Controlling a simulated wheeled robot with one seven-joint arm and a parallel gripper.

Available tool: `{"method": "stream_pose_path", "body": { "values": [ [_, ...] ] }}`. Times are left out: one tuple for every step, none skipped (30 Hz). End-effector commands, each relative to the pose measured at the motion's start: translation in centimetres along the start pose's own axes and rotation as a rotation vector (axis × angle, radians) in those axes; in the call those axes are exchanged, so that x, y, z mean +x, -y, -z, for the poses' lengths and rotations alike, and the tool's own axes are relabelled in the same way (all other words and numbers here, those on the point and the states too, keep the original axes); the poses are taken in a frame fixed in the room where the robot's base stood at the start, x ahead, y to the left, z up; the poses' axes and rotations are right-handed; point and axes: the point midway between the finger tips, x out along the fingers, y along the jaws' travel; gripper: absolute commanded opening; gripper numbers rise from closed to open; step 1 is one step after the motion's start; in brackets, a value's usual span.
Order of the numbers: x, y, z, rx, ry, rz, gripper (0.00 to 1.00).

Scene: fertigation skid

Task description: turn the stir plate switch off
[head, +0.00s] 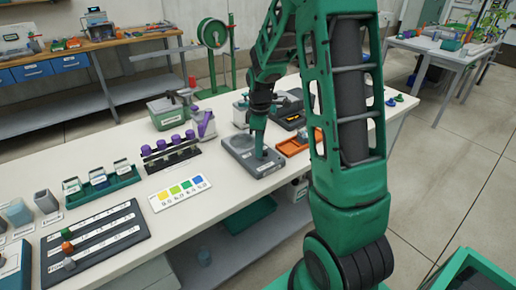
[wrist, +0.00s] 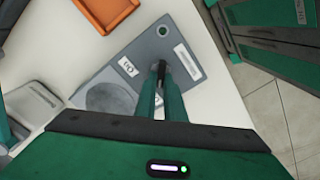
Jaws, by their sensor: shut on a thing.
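The stir plate (head: 249,154) is a flat grey box on the white bench, left of my arm in the head view. In the wrist view its grey top (wrist: 120,58) shows a round darker plate (wrist: 110,99), a white label marked I/O (wrist: 128,66), a second pale label and a small round knob (wrist: 162,30). My gripper (wrist: 160,72) points down at the stir plate beside the I/O label, its fingers close together on something small. The switch itself is hidden by the fingertips. In the head view my gripper (head: 262,154) meets the plate's near right part.
An orange tray (head: 293,146) lies right of the stir plate and a dark device (head: 290,120) stands behind it. A rack with purple caps (head: 170,152) and a colour card (head: 180,192) are to the left. Bare bench shows in front of the plate.

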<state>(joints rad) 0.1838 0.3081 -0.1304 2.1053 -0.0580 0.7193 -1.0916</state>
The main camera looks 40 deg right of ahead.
Motion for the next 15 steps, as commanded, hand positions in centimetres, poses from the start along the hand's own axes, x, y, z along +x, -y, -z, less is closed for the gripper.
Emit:
{"method": "stream_pose_path", "body": {
  "values": [
    [-0.2, -0.25, 0.21, -0.007, -0.005, -0.008, 0.0],
    [-0.2, -0.26, 0.21, -0.01, -0.005, -0.008, 0.0],
    [-0.21, -0.26, 0.21, -0.013, -0.005, -0.008, 0.0],
    [-0.21, -0.26, 0.21, -0.015, -0.005, -0.008, 0.0],
    [-0.21, -0.27, 0.21, -0.016, -0.005, -0.008, 0.0],
    [-0.21, -0.27, 0.2, -0.017, -0.005, -0.009, 0.0],
    [-0.21, -0.27, 0.2, -0.017, -0.005, -0.009, 0.0],
    [-0.22, -0.28, 0.2, -0.017, -0.005, -0.009, 0.0],
    [-0.22, -0.28, 0.2, -0.017, -0.005, -0.009, 0.0],
    [-0.22, -0.29, 0.19, -0.016, -0.005, -0.009, 0.0],
    [-0.22, -0.29, 0.19, -0.016, -0.005, -0.009, 0.0],
    [-0.22, -0.3, 0.19, -0.016, -0.005, -0.009, 0.0],
    [-0.23, -0.3, 0.19, -0.016, -0.005, -0.009, 0.0],
    [-0.23, -0.31, 0.19, -0.016, -0.005, -0.009, 0.0],
    [-0.23, -0.31, 0.18, -0.015, -0.005, -0.009, 0.14]
  ]
}}
